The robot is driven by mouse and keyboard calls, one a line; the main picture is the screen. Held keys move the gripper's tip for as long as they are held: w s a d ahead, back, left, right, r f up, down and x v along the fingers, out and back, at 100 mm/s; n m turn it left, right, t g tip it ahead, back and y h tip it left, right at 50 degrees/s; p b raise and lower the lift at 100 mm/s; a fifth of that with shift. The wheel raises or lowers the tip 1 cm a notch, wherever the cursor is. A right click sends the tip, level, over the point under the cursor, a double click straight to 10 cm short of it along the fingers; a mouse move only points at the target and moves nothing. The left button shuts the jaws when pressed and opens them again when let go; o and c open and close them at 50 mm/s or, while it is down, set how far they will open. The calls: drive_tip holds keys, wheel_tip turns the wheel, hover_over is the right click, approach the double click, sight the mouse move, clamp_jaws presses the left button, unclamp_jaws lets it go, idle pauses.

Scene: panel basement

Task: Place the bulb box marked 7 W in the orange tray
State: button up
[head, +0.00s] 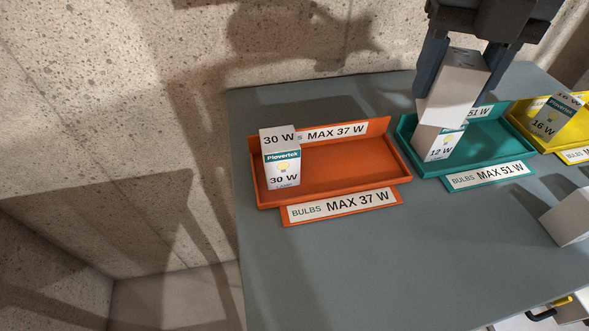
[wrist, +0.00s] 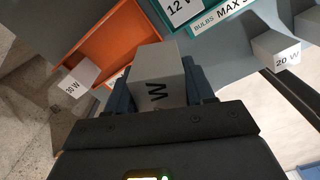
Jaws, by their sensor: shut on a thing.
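My gripper (head: 457,84) is shut on a white bulb box (head: 458,73), held above the teal tray at the upper right of the head view. In the wrist view the box (wrist: 160,72) sits between the fingers of my gripper (wrist: 165,90). A "W" shows on it, but its number cannot be read. The orange tray (head: 345,180), marked MAX 37 W, lies left of my gripper on the grey table. A 30 W bulb box (head: 282,168) stands upright at its left end; the rest of the tray is empty. The orange tray also shows in the wrist view (wrist: 100,42).
The teal tray (head: 493,152), marked MAX 51 W, holds a 12 W box (head: 438,147), partly hidden behind the held box. A yellow tray (head: 546,140) with a 16 W box (head: 552,118) is farther right. A white box (head: 568,220) lies at the right; the front table (head: 390,265) is clear.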

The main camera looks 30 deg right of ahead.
drive_tip(key=shift+w+a+f, duration=0.15)
drive_tip(key=shift+w+a, duration=0.1)
drive_tip(key=w+a+f, duration=0.2)
drive_tip(key=a, duration=0.1)
drive_tip(key=w+a+f, duration=0.2)
drive_tip(key=a, duration=0.1)
drive_tip(key=w+a+f, duration=0.2)
drive_tip(key=a, duration=0.1)
drive_tip(key=shift+w+f, duration=0.1)
drive_tip(key=shift+f, duration=0.15)
drive_tip(key=shift+a+f, duration=0.15)
drive_tip(key=shift+f, duration=1.9)
drive_tip(key=shift+f+b, duration=0.15)
drive_tip(key=shift+b, duration=0.2)
drive_tip(key=o, duration=0.7)
drive_tip(key=shift+o, duration=0.2)
wheel_tip(320, 180, up, 12)
drive_tip(key=p, duration=0.2)
